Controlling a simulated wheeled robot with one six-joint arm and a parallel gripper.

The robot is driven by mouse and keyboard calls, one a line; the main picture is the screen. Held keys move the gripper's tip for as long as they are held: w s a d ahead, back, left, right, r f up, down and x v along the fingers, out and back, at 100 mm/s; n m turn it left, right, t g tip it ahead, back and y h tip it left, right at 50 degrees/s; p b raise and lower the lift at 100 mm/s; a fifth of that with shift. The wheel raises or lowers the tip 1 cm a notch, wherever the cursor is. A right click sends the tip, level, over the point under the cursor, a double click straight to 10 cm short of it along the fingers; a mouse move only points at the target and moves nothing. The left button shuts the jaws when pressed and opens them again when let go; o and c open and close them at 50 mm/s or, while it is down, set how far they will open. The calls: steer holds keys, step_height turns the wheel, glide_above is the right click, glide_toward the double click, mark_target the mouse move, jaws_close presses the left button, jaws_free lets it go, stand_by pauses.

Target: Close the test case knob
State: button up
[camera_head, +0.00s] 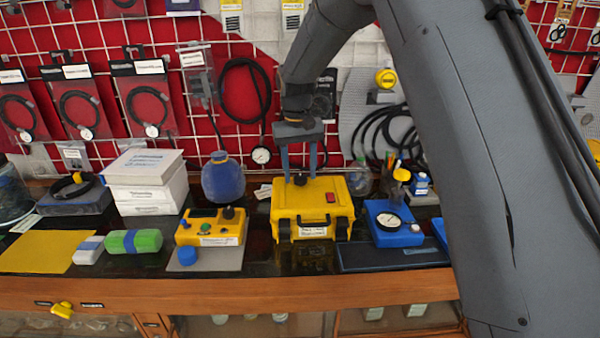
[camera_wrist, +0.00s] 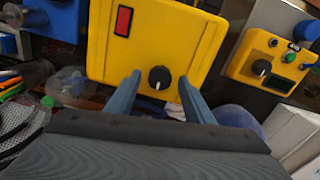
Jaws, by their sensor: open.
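The yellow test case (camera_head: 312,206) stands on the dark bench top in the middle, with a red switch (camera_head: 331,197) and a black knob (camera_head: 299,180) on its upper face. In the wrist view, the case (camera_wrist: 150,38) fills the top middle, with its black knob (camera_wrist: 159,78) near the edge closest to me. My gripper (camera_head: 300,168) points down over the case from behind. Its two blue-grey fingers (camera_wrist: 158,84) are open, one on each side of the knob, with a visible gap to it on both sides. How high the fingertips sit relative to the knob is hard to tell.
Left of the case are a yellow device (camera_head: 212,228) with its own black knob, a blue round bottle (camera_head: 223,180) and white boxes (camera_head: 145,180). Right of it stands a blue gauge box (camera_head: 393,225). A grid wall with hanging hoses rises behind the bench.

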mark_target(299, 177)
steer(key=r+b, duration=0.2)
steer(key=r, duration=0.5)
steer(key=shift+a+r, duration=0.2)
steer(key=shift+m+t, duration=0.3)
steer(key=shift+m, duration=0.1)
steer(key=s+d+f, duration=0.1)
steer(key=s+d, duration=0.2)
steer(key=s+d+f, duration=0.2)
steer(key=s+d, duration=0.1)
steer(key=s, duration=0.1)
steer(key=s+d+f, duration=0.2)
steer(key=s+d, duration=0.1)
steer(key=s, duration=0.1)
steer(key=s+d+f, duration=0.3)
steer(key=s, duration=0.6)
steer(key=s+d+f, duration=0.3)
steer(key=s+d, duration=0.1)
steer(key=s, duration=0.5)
steer(key=shift+s+f+m+t, duration=0.15)
steer(key=shift+f+m+t, duration=0.15)
steer(key=shift+m+t, duration=0.1)
